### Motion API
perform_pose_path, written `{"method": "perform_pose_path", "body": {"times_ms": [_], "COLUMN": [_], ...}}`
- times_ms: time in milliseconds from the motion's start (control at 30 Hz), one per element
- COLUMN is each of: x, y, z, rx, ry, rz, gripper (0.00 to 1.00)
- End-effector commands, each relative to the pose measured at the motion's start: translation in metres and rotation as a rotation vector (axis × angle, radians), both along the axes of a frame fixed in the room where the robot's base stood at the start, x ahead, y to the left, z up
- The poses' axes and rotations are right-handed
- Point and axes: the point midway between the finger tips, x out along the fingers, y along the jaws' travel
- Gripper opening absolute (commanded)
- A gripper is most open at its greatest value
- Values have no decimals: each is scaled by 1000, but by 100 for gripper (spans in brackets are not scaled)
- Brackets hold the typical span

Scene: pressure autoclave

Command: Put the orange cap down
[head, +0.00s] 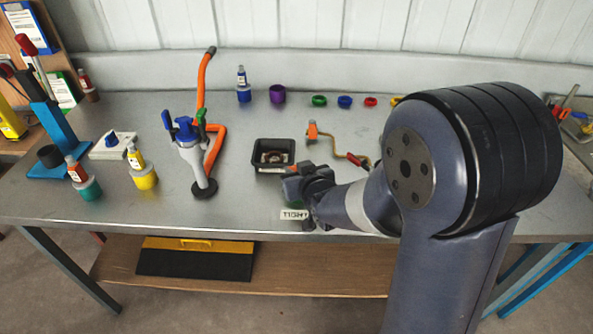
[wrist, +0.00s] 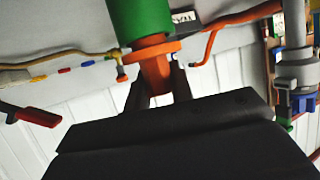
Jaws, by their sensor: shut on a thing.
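In the wrist view, my gripper (wrist: 157,88) is shut on the orange cap (wrist: 153,50), its two dark fingers on either side of the narrow orange part. The cap has a wider flange. A green cylinder (wrist: 140,18) adjoins the flange; I cannot tell whether they are joined. In the head view, my gripper (head: 302,188) is over the front middle of the bench, near the TIGHT label (head: 294,214). The held cap is small there and mostly hidden by the gripper.
A black tray (head: 258,168) lies just behind my gripper. A white stand with an orange hose (head: 214,150) is to the left. Green (head: 319,100), blue (head: 345,101) and red (head: 370,101) rings lie at the back. Bare bench (head: 235,210) shows at the front left of my gripper.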

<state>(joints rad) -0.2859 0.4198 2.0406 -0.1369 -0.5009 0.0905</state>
Motion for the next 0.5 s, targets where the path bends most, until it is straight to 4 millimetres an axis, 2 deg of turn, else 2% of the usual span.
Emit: {"method": "perform_pose_path", "body": {"times_ms": [500], "x": [0], "y": [0], "z": [-10], "rx": [0], "ry": [0], "rz": [0], "gripper": [0]}}
